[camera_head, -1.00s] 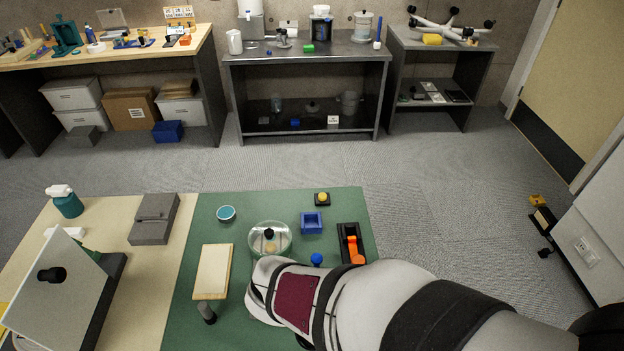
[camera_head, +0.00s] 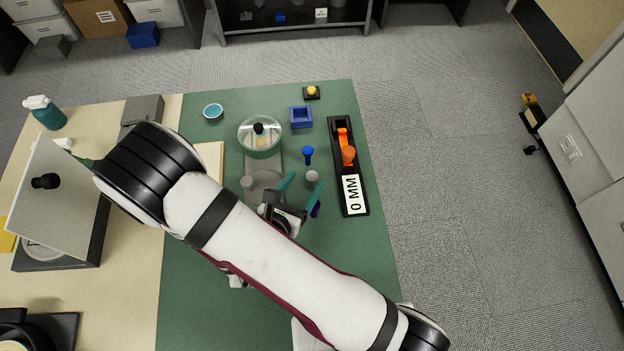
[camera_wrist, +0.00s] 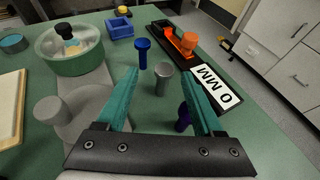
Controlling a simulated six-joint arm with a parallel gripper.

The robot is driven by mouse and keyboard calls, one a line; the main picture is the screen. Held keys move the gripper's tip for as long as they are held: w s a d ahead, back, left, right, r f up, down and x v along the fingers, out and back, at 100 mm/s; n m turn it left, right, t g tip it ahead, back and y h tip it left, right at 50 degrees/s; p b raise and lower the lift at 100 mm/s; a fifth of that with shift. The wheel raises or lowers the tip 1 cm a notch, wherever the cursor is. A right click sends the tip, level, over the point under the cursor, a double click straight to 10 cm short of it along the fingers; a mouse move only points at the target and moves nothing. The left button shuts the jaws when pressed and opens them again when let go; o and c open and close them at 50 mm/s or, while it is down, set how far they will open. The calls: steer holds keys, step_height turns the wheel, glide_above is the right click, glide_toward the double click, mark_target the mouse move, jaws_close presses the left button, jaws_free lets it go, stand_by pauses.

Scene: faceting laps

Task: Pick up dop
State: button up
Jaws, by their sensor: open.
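Several small round-headed pegs that look like dops stand on the green mat (camera_head: 335,270). A blue one (camera_head: 308,153) stands farthest; it is also in the wrist view (camera_wrist: 142,50). A grey one (camera_head: 312,176) stands nearer, seen between the fingertips in the wrist view (camera_wrist: 162,78). A purple one (camera_head: 316,210) is close by the right finger, partly hidden behind it in the wrist view (camera_wrist: 183,118). My gripper (camera_head: 306,179) has teal fingers, spread and empty; it also shows in the wrist view (camera_wrist: 162,72). Whether the fingers straddle the grey peg or hover short of it, I cannot tell.
A black fixture (camera_head: 361,205) with orange parts and a "0 MM" label stands right. In the wrist view, a grey knob (camera_wrist: 52,111) stands left by a grey disc (camera_wrist: 97,108).

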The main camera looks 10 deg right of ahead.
mark_target(310, 181)
steer(key=x, duration=0.4)
steer(key=shift+s+d+f, duration=0.1)
steer(key=shift+d+f, duration=0.2)
jaws_close()
